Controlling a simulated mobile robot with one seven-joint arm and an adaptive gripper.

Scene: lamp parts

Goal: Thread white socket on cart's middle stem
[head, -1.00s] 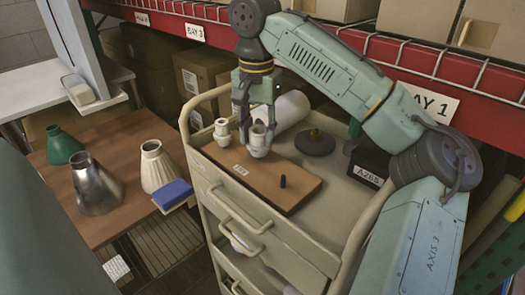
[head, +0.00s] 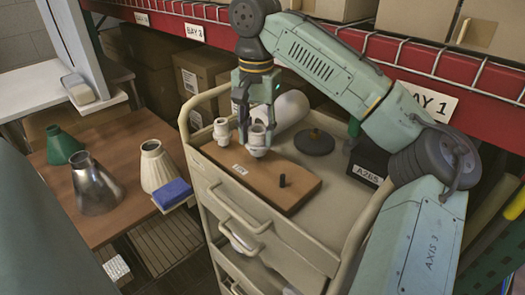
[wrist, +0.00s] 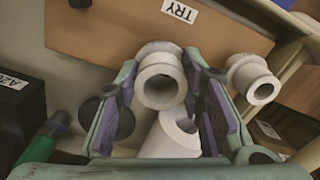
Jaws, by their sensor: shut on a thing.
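My gripper (head: 256,118) is shut on a white socket (head: 258,145) and points down over the wooden board (head: 296,195) on the cart. The held socket is upright, its lower end at or very close to the board's middle. Any stem under it is hidden, so I cannot tell how far it is seated. In the wrist view the held socket (wrist: 160,82) shows its open end between the two fingers (wrist: 162,75). A second white socket (head: 222,131) stands at the board's left end. A bare black stem (head: 282,181) stands at the right end.
On the cart (head: 325,240) behind the board lie a white cylinder (head: 291,107) and a dark disc (head: 314,143). A black box (head: 369,163) is at the right. A side table (head: 120,205) holds green, metal and cream shades. A red shelf beam (head: 350,50) runs behind.

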